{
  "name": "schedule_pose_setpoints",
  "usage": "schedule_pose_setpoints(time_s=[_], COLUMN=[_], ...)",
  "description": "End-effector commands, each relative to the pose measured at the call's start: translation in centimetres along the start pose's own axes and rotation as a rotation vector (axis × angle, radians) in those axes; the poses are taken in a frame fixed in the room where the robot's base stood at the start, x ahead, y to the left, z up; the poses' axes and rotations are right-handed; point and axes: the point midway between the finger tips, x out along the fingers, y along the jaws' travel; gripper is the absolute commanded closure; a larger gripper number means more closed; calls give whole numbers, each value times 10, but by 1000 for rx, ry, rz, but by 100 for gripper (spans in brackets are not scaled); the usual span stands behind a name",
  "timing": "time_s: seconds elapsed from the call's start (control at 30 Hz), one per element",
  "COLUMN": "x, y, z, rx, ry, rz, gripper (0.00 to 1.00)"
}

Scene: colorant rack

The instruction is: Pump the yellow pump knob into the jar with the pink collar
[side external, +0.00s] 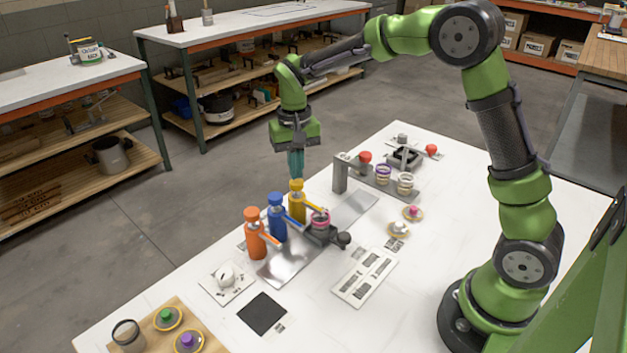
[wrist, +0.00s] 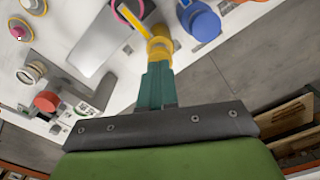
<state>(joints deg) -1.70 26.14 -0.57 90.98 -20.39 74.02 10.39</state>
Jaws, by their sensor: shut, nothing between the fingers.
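The yellow pump bottle (side external: 297,208) stands at the right end of a row of three, with its yellow knob (side external: 296,185) on top. My gripper (side external: 296,174) is shut and empty, pointing down directly over this knob; I cannot tell whether the fingertips touch it. In the wrist view, the shut teal fingers (wrist: 157,68) end at the yellow knob (wrist: 159,48) and hide part of it. The jar with the pink collar (side external: 320,221) sits on a dark holder in front of the pumps, close to the yellow spout's end. Its pink collar also shows at the wrist view's top edge (wrist: 118,12).
Blue (side external: 277,220) and orange (side external: 255,236) pump bottles stand left of the yellow one. A grey rack (side external: 341,178) with more collared jars stands to the right. A dial (side external: 226,276), a black pad (side external: 262,313) and a label board (side external: 364,277) lie nearer the front.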

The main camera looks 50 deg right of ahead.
Motion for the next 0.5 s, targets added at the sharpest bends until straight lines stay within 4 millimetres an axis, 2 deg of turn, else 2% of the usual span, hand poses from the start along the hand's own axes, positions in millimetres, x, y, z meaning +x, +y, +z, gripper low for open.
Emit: schedule_pose_setpoints(time_s=[0.5], x=[19], y=[0], z=[0], rx=[1], ry=[-2], rz=[1], gripper=[100])
